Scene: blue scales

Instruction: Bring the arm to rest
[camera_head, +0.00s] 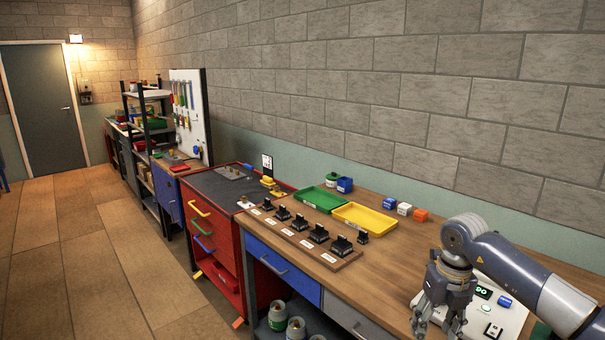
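My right arm comes in from the right. Its gripper (437,322) points down over the front right of the wooden workbench (375,285), with its fingers apart and nothing seen between them. It is left of and partly in front of a white scale (509,318) with a lit green display (483,292). A small blue block (505,301) is at the scale. My arm hides part of the scale. My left gripper is not in view.
A wooden board (300,238) with several black holders lies left of the gripper. The block wall (480,110) bounds the bench.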

